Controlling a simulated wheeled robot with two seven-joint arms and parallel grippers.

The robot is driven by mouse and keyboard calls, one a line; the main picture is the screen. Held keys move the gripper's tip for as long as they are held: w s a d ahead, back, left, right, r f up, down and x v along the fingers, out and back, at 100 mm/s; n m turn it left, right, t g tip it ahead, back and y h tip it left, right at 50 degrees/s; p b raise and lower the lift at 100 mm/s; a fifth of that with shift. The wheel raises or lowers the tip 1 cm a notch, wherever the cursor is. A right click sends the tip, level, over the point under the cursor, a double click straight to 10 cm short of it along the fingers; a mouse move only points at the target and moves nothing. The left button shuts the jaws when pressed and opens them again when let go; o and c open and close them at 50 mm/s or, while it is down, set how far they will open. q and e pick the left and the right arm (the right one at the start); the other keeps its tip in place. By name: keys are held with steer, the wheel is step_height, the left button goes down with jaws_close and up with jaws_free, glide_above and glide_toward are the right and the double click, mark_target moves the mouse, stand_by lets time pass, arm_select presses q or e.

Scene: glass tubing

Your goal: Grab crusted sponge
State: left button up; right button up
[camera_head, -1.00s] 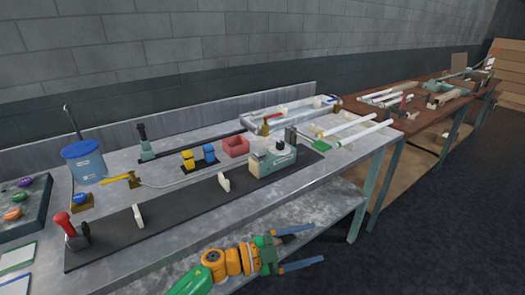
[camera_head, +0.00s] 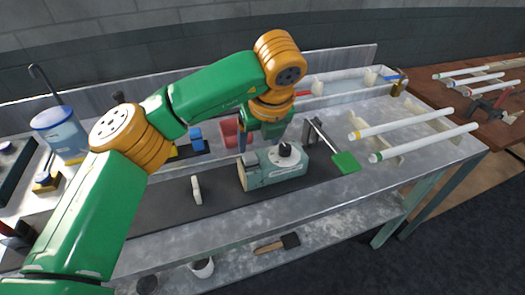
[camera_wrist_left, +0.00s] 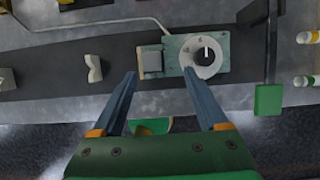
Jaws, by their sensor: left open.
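I cannot pick out a crusted sponge for certain in either view. A flat green piece (camera_head: 346,162) sticks out at the bench's front edge, at the end of a dark bar; it also shows in the left wrist view (camera_wrist_left: 269,99), right of the gripper. My left gripper (camera_head: 262,143) is over the bench beside the pale green dial device (camera_head: 272,176), partly hidden by its own arm. In the left wrist view its two blue fingers (camera_wrist_left: 160,74) are spread and empty, with the device beyond the tips. My right gripper is out of view.
White tubes (camera_head: 420,142) lie at the bench's right end. A white notched stand (camera_head: 196,190) is left of the device. A blue bucket (camera_head: 57,128) stands far left. On the lower shelf are a brush (camera_head: 277,243) and a cup (camera_head: 203,267).

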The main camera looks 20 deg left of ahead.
mark_target(250, 157)
arm_select(q)
steer(key=a+f+p, duration=0.1)
steer(key=f, duration=0.1)
steer(key=a+f+p, duration=0.1)
steer(key=f+p, duration=0.1)
steer(key=f, duration=0.1)
steer(key=shift+w+a+f, duration=0.3)
steer(key=shift+w+a, duration=0.1)
steer(key=shift+w+f, duration=0.15)
steer(key=shift+f, duration=0.1)
steer(key=shift+w+d, duration=0.1)
steer(key=shift+d, duration=0.05)
steer(key=shift+c, duration=0.4)
jaws_close()
steer(key=shift+r, duration=0.1)
